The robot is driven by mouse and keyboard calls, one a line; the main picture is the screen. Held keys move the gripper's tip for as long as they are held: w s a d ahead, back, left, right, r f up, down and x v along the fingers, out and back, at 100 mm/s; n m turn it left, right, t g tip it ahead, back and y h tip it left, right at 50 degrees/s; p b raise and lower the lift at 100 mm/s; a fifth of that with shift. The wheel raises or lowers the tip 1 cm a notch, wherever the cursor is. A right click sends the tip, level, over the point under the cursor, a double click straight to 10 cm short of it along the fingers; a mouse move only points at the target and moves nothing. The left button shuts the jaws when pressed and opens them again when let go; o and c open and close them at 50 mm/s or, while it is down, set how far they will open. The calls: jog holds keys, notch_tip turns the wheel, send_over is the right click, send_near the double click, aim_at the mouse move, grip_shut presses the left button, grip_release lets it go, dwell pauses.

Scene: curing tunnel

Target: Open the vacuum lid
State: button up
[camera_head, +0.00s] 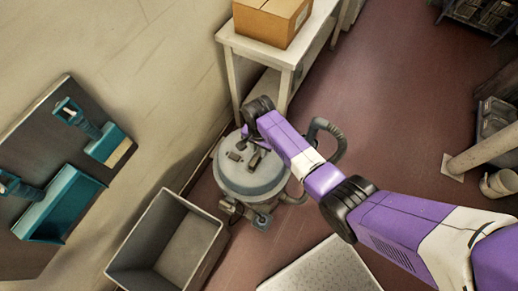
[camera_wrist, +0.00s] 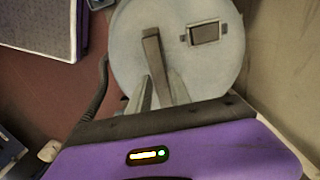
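The vacuum (camera_head: 236,182) is a grey canister on the floor with a round grey lid, seen from above. In the wrist view the lid (camera_wrist: 222,68) fills the upper middle and looks closed. It has a raised bar handle (camera_wrist: 151,42) and a small rectangular latch-like plate (camera_wrist: 205,33). My gripper (camera_head: 250,153) is over the lid in the head view. In the wrist view my gripper (camera_wrist: 159,76) has its two fingers apart, with the near part of the handle between them. Whether they touch it is unclear.
A grey open bin (camera_head: 208,255) stands beside the vacuum. A table (camera_head: 287,62) with a cardboard box (camera_head: 265,24) stands behind it. A wall board (camera_head: 88,173) holds teal tools. A hose (camera_head: 338,143) loops right of the vacuum. A pale speckled slab (camera_head: 322,272) lies in front.

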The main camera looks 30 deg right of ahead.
grip_shut()
dwell(1.1)
